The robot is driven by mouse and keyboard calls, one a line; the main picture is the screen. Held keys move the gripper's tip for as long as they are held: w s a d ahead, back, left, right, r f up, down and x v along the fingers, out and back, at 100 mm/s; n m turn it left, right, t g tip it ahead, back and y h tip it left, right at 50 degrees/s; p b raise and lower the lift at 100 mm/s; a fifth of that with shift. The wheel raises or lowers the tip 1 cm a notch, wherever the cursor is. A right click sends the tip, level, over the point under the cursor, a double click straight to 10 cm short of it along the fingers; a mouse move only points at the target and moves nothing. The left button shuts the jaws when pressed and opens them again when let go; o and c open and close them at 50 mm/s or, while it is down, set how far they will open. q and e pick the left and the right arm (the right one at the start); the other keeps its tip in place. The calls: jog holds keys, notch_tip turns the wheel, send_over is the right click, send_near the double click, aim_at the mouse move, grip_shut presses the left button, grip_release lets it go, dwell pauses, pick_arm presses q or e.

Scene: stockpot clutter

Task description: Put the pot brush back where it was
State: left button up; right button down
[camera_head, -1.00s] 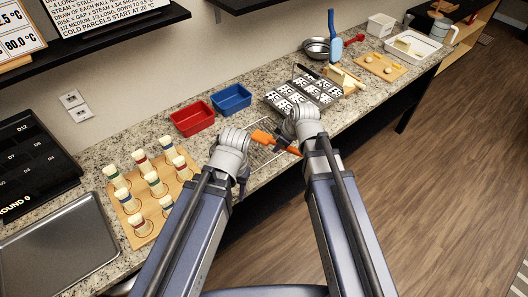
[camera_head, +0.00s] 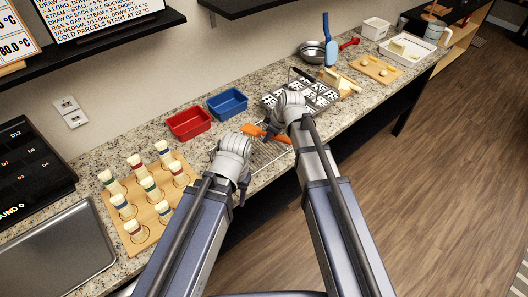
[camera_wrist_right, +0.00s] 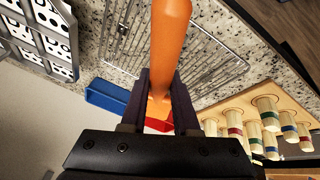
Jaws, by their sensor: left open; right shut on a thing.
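My right gripper (camera_wrist_right: 161,95) is shut on an orange tool (camera_wrist_right: 168,45), held between its two dark fingers. In the head view the orange tool (camera_head: 265,133) shows over or near the wire rack (camera_head: 262,155), partly hidden by my right wrist. I see no bristles on it, so I cannot tell whether it is the pot brush.
Red (camera_head: 189,123) and blue (camera_head: 228,103) bins stand by the wall. A wooden board (camera_head: 150,235) with several banded pegs is at left, beside a grey tray (camera_head: 55,255). A patterned black-and-white tray (camera_head: 325,95) lies behind my right wrist.

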jog(key=shift+f+b, duration=3.8)
jog(key=shift+f, duration=0.5)
jog(key=shift+r, duration=0.15)
jog(key=c, duration=0.7)
grip_release()
jog(key=shift+o, duration=0.2)
